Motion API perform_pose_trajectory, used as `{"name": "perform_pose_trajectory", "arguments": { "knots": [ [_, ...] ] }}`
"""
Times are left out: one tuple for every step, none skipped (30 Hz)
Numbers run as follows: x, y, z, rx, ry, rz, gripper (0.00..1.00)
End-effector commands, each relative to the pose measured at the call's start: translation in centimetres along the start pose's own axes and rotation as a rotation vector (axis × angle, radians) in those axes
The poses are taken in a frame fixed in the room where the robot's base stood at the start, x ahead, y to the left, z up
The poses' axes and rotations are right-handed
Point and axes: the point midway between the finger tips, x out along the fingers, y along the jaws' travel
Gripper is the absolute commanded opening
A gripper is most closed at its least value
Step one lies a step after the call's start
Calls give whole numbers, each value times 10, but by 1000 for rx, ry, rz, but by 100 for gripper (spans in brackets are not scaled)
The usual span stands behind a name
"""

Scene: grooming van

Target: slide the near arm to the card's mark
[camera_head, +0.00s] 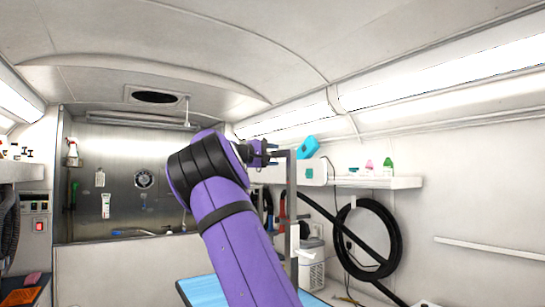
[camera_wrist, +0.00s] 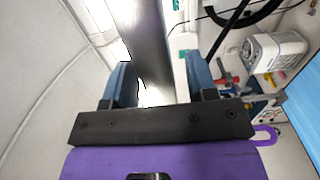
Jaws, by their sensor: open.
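The near grooming arm (camera_head: 291,200) is a grey upright post with a short bar at its top, at the side of the blue table (camera_head: 197,290). My gripper (camera_head: 264,153) is raised at the top bar, partly hidden by my purple arm. In the wrist view my gripper (camera_wrist: 157,68) is open, its two blue fingers apart. A dark grey bar (camera_wrist: 150,40), apparently the grooming arm, runs between them, nearer the left finger. I cannot tell whether either finger touches it. I cannot make out a card or its mark in either view.
A white shelf (camera_head: 395,183) with small bottles and a blue item (camera_head: 308,147) lies behind the post. A black hose coil (camera_head: 367,240) hangs on the right wall.

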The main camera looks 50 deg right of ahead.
Motion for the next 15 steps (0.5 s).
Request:
{"name": "perform_pose_trajectory", "arguments": {
  "knots": [
    [1, 0, 0, 0, 0, 0, 52],
    [1, 0, 0, 0, 0, 0, 52],
    [1, 0, 0, 0, 0, 0, 52],
    [1, 0, 0, 0, 0, 0, 52],
    [1, 0, 0, 0, 0, 0, 52],
    [1, 0, 0, 0, 0, 0, 52],
    [1, 0, 0, 0, 0, 0, 52],
    [1, 0, 0, -1, 0, 0, 52],
    [1, 0, 0, -1, 0, 0, 43],
    [1, 0, 0, -1, 0, 0, 36],
    [1, 0, 0, -1, 0, 0, 29],
    [1, 0, 0, -1, 0, 0, 20],
    [1, 0, 0, -1, 0, 0, 13],
    [1, 0, 0, -1, 0, 0, 6],
    [1, 0, 0, -1, 0, 0, 0]
  ]
}}
